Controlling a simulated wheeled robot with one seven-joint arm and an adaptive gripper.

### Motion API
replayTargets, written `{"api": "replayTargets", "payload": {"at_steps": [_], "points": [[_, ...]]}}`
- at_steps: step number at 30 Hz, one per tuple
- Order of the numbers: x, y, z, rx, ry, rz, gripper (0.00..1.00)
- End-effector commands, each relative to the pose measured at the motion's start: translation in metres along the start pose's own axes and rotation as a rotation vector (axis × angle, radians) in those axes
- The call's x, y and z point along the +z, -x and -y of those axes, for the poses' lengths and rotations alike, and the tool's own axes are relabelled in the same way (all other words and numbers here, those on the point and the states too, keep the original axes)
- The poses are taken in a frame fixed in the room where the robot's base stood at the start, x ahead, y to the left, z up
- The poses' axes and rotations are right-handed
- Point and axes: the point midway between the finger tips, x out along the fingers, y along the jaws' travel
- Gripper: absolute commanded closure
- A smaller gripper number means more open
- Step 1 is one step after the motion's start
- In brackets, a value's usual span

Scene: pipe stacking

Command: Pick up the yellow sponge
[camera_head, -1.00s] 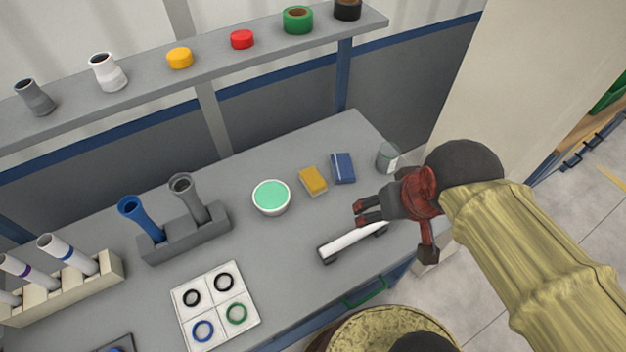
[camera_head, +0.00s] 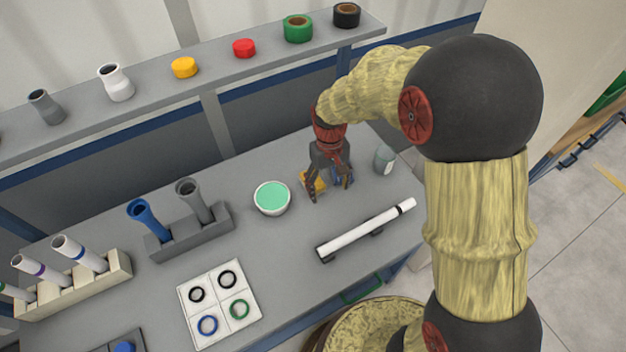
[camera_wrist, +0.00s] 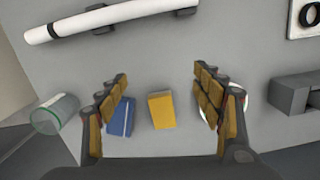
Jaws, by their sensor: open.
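The yellow sponge (camera_head: 308,180) lies on the grey table in the head view, partly hidden behind my gripper (camera_head: 328,192). In the wrist view the sponge (camera_wrist: 162,110) lies flat between the two spread fingers of my gripper (camera_wrist: 162,98), nearer the middle than either finger. My gripper is open and points down over the table, with nothing held. In the wrist view, a blue box-like block (camera_wrist: 120,117) lies just left of the sponge, close beside my left finger, which overlaps part of it.
A bowl with green contents (camera_head: 272,198) stands left of the gripper; my right finger partly covers it in the wrist view. A glass jar (camera_head: 384,160) stands to the right. A white pipe (camera_head: 365,230) rests on holders in front. A grey holder (camera_head: 190,230) with two pipes stands further left.

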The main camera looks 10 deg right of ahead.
Motion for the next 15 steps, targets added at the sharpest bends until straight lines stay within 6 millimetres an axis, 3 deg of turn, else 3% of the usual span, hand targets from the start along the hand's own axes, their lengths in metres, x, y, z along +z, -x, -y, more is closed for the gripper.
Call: {"api": "replayTargets", "payload": {"at_steps": [3, 8, 12, 15], "points": [[-0.031, -0.035, 0.006, 0.000, 0.037, 0.028, 0.33], [-0.078, -0.072, 0.009, 0.002, 0.082, 0.013, 0.33], [-0.118, -0.065, 0.007, 0.008, 0.112, -0.059, 0.33], [-0.135, -0.056, 0.007, 0.013, 0.133, -0.099, 0.33]]}}
